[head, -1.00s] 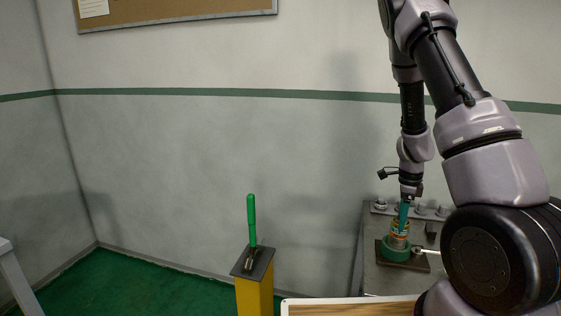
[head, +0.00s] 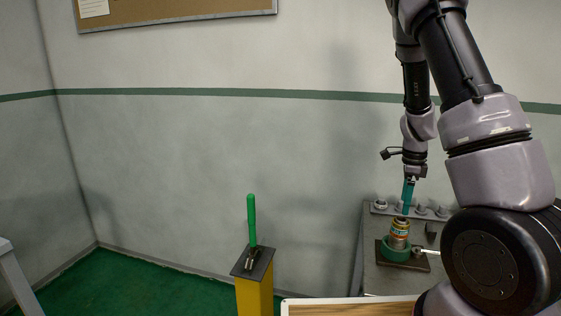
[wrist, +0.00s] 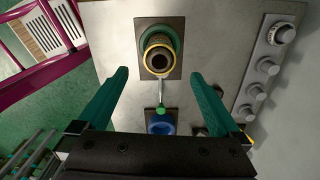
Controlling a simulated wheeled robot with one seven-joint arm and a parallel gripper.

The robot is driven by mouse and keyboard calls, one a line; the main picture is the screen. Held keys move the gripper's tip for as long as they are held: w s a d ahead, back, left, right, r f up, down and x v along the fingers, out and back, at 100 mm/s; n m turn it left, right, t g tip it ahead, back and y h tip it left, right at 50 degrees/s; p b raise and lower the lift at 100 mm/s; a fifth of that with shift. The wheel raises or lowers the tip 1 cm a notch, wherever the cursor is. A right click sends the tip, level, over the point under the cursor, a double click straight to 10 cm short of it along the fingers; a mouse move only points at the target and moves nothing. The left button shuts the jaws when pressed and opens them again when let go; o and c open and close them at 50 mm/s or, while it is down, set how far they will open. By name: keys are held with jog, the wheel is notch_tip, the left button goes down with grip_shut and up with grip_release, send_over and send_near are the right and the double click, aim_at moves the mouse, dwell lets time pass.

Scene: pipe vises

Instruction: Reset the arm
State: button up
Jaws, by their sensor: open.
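My gripper (head: 408,194) has teal fingers and points down above the pipe vise. In the wrist view my gripper (wrist: 156,95) is open, its two fingers spread wide with nothing between their tips. A copper-coloured pipe piece (head: 400,230) stands upright in the green round vise (head: 396,252) on a dark base plate. In the wrist view the pipe piece (wrist: 158,62) shows its open end from above, inside the green vise ring (wrist: 145,36). The vise handle (wrist: 161,94) with a green knob points toward my gripper.
The grey bench (head: 371,285) carries a row of grey fittings (head: 421,209) along its back edge. A blue ring (wrist: 160,124) lies below the vise in the wrist view. A yellow post (head: 254,296) with a green lever (head: 251,220) stands to the left.

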jog(key=s+a+r+n+t+y, duration=0.1)
jog(key=s+a+r+n, duration=0.15)
jog(key=r, duration=0.45)
jog(key=s+a+r+n+t+y, duration=0.1)
jog(key=s+a+r+n, duration=0.15)
jog(key=r, duration=0.45)
jog(key=s+a+r+n+t+y, duration=0.1)
jog(key=s+a+r+n, duration=0.1)
jog(key=a+r+n, duration=0.35)
jog(key=s+a+r+n+t+h, duration=0.1)
jog(key=s+a+r+n+t, duration=0.1)
jog(key=s+r+n+t, duration=0.2)
jog(key=s+r+n, duration=0.3)
jog(key=s+r, duration=0.4)
jog(key=s, duration=0.1)
jog(key=shift+s+a+r+n, duration=0.3)
jog(key=shift+a+n, duration=0.05)
jog(key=shift+a, duration=0.05)
